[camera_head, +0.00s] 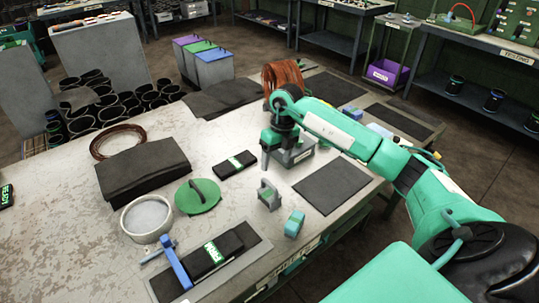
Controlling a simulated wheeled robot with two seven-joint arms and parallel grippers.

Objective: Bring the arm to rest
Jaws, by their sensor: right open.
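My right arm reaches in from the right over the workbench (60,250). My right gripper (281,160) points down at the bench's far right part, with its jaws open. A grey labelled block (303,154) is right beside the fingers; I cannot tell whether they touch it. I see nothing held between the jaws. A black sleeve with a green label (226,167) lies left of the gripper. Another black sleeve with a green label (230,243) lies on a dark mat near the front edge, beside a blue bar (178,264). My left gripper is not in view.
A grey handled piece (268,195), a teal roll (294,224), a green disc (197,197) and a white-grey ring (147,218) stand nearby. A copper-coloured coil (283,75) stands behind the gripper. A dark mat (332,186) right of the gripper is bare.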

